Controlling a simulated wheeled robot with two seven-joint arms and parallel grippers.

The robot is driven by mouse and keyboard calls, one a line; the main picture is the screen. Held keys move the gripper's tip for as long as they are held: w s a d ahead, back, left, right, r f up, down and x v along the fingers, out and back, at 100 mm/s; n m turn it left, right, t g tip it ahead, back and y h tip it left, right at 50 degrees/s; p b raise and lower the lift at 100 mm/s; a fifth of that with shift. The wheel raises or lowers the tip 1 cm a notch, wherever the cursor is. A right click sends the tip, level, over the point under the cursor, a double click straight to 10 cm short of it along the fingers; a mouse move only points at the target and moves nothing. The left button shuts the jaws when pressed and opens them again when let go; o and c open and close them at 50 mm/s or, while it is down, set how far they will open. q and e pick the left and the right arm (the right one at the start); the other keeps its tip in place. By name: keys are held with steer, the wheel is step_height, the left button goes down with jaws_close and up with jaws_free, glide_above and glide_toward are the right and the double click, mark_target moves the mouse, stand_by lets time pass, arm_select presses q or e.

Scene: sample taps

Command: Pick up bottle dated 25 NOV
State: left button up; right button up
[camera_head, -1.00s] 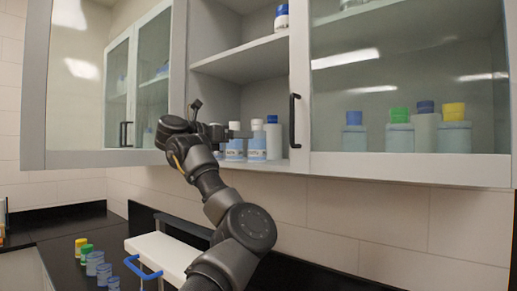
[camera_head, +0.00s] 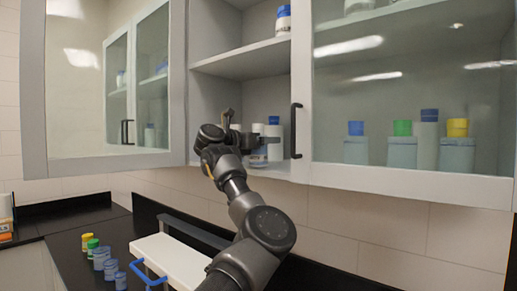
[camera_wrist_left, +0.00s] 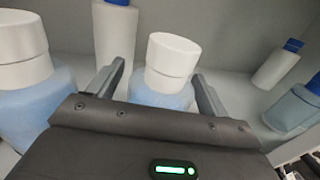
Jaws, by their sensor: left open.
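My left gripper (camera_head: 243,138) is at the open middle bay of the wall cabinet, in front of several bottles on its lower shelf. In the left wrist view, its fingers (camera_wrist_left: 158,82) are open on either side of a light-blue bottle with a white cap (camera_wrist_left: 172,58). I cannot tell whether they touch it. A second white-capped blue bottle (camera_wrist_left: 38,100) stands to its left. A white bottle with a blue cap (camera_wrist_left: 115,38) stands behind. No date is readable on any label, so I cannot tell which bottle is dated 25 NOV. My right gripper is not in view.
The right glass door (camera_head: 380,80) covers more bottles; its black handle (camera_head: 296,131) is close to the right of my gripper. The left glass door (camera_head: 100,80) stands at the left. Below are a white board with blue handle (camera_head: 175,258) and small capped bottles (camera_head: 101,258).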

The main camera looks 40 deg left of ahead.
arm_select(q)
steer(key=shift+s, duration=0.1)
steer(key=c, duration=1.2)
steer(key=shift+r, duration=0.1)
steer(key=shift+r+b, duration=0.6)
steer(key=shift+b, duration=0.15)
steer(key=s+r+b, duration=0.2)
steer(key=s+r, duration=0.2)
steer(key=s+a+r+b, duration=0.1)
steer(key=s+r+b, duration=0.1)
steer(key=s, duration=0.3)
steer(key=s+r+b, duration=0.2)
steer(key=s+r, duration=0.3)
steer(key=shift+a+r, duration=0.25)
steer(key=shift+r, duration=0.1)
